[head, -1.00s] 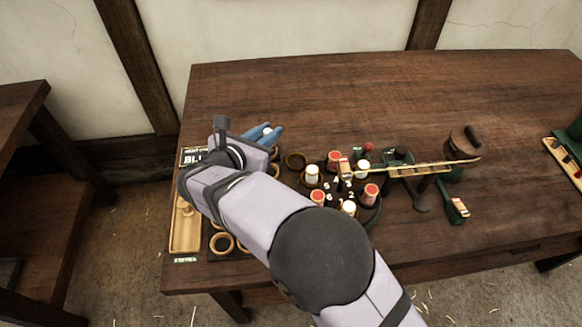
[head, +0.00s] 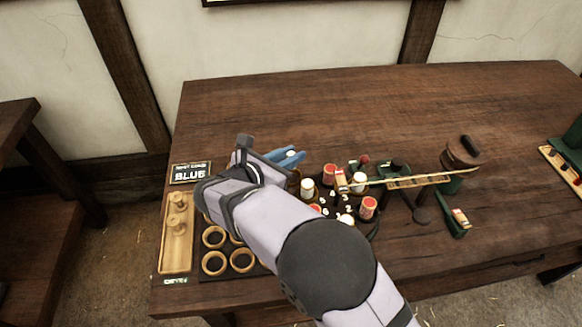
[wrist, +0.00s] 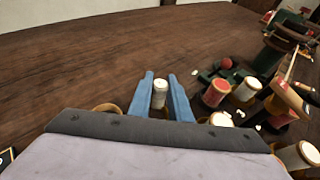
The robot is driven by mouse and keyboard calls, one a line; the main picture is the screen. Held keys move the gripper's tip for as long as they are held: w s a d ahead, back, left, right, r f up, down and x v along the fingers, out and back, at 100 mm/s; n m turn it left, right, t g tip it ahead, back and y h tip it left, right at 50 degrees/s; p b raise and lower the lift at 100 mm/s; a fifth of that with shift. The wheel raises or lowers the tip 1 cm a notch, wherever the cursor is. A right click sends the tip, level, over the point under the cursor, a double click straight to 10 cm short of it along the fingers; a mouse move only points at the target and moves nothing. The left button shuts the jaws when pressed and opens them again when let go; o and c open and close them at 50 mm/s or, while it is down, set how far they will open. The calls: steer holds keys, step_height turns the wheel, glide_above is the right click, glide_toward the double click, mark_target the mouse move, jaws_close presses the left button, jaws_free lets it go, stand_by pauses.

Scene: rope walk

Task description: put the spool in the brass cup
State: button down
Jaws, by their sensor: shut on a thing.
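My gripper (head: 289,157), with blue fingers, is shut on a small spool with a pale top (head: 291,153). The wrist view shows the spool (wrist: 160,93) upright between the two fingertips, above the dark table. Several round brass-coloured cups (head: 214,237) stand in rows at the table's front left, to the left of and nearer than my gripper. My arm hides part of these rows. The wrist view shows a brass-coloured rim (wrist: 106,107) just left of my fingers, partly hidden by my gripper's body.
Right of my gripper is a dark round stand with several red-topped (head: 368,207) and white-topped spools (head: 307,187). A wooden tray (head: 176,258) with two pegs lies at the left edge, below a "BLUE" sign (head: 190,173). A long wooden strip (head: 418,181) lies right. The table's back is clear.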

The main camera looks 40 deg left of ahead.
steer(key=shift+f, duration=2.2)
steer(key=shift+f, duration=0.15)
steer(key=c, duration=1.6)
jaws_free()
steer(key=shift+c, duration=0.2)
steer(key=shift+s+r, duration=0.15)
steer(key=shift+r, duration=0.05)
steer(key=b+v, duration=0.1)
steer(key=v, duration=1)
steer(key=shift+s+r, duration=0.2)
steer(key=shift+s, duration=0.15)
